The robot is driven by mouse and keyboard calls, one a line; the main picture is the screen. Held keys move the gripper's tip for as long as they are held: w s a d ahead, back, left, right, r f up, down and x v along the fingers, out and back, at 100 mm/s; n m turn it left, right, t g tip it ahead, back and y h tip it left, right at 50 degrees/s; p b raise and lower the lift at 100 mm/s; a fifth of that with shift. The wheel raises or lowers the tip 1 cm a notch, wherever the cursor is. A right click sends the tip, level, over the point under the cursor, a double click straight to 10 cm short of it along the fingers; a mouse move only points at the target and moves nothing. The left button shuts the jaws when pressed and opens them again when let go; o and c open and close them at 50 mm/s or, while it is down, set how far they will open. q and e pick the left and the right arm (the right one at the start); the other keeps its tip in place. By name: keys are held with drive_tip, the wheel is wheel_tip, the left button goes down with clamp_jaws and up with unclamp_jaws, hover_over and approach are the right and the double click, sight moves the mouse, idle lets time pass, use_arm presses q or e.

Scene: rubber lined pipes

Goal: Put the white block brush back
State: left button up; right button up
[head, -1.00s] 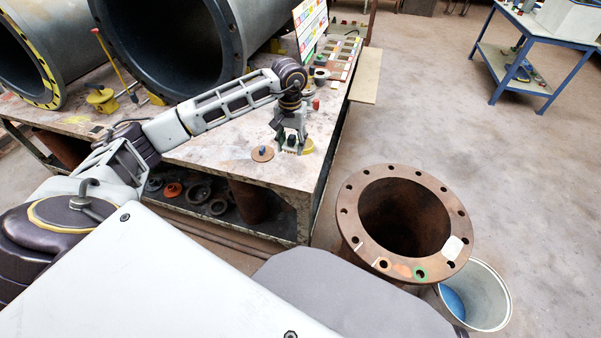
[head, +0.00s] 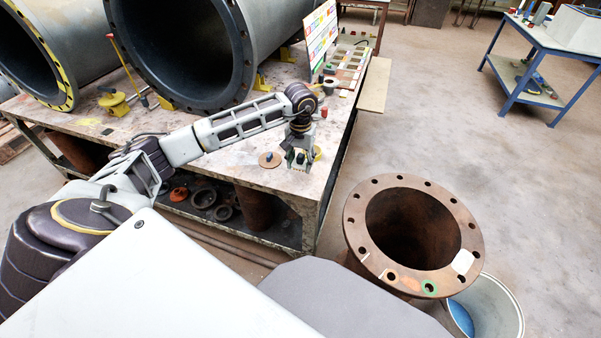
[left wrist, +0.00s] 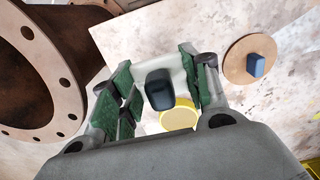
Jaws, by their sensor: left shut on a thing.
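My left gripper (head: 299,163) is above the front right part of the bench top. In the left wrist view my left gripper (left wrist: 152,92) has its green-padded fingers shut on a white block with a dark knob, which looks like the white block brush (left wrist: 172,72). The fingers hide part of it. In the head view the brush is small and mostly hidden by the gripper, and I cannot tell whether it touches the bench. My right gripper is not in view.
A brown disc with a blue knob (head: 269,160) and a yellow round piece (left wrist: 178,117) lie near the gripper. A rusty flanged pipe (head: 361,230) stands right of the bench, beside a bucket (head: 510,312). Large grey pipes (head: 243,60) lie behind. A colored board (head: 318,35) stands at the back.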

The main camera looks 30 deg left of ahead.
sight(301, 171)
use_arm(q)
drive_tip(key=shift+f, duration=0.45)
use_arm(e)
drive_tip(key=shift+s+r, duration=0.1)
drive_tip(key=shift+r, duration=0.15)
use_arm(q)
drive_tip(key=shift+f, duration=0.15)
drive_tip(key=shift+f, duration=0.25)
drive_tip(key=shift+f+b, duration=0.3)
drive_tip(key=shift+f, duration=1.4)
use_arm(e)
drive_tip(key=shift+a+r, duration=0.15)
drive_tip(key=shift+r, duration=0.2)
